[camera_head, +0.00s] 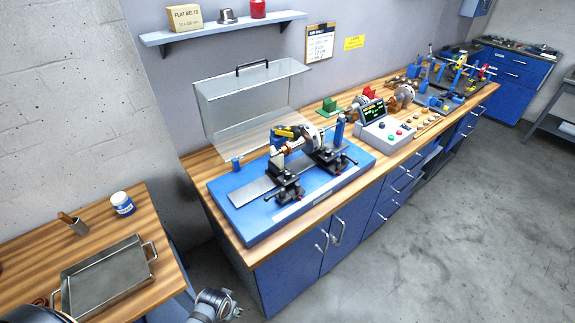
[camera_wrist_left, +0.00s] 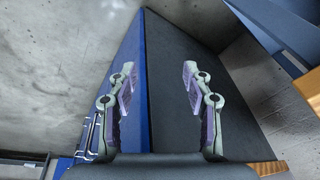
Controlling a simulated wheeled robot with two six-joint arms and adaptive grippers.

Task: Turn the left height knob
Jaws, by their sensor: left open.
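The balancing machine stands on a blue base (camera_head: 238,217) on the wooden bench in the head view. It has a left support (camera_head: 284,182) and a right support (camera_head: 325,160) on a metal rail, each with dark clamps and small black knobs. The left height knob is too small to single out. A rotor (camera_head: 305,138) rests across the supports. My left gripper (camera_head: 236,308) is low at the bottom, in front of the bench and well apart from the machine. In the left wrist view my left gripper (camera_wrist_left: 157,76) is open and empty, with a cabinet side beyond it. My right gripper is not seen.
A control box (camera_head: 385,130) stands right of the machine, and a clear cover (camera_head: 238,100) behind it. A side table holds a metal tray (camera_head: 108,282) and a blue-white jar (camera_head: 122,203). The bench's cabinet (camera_head: 295,268) is close to the gripper. The floor at right is clear.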

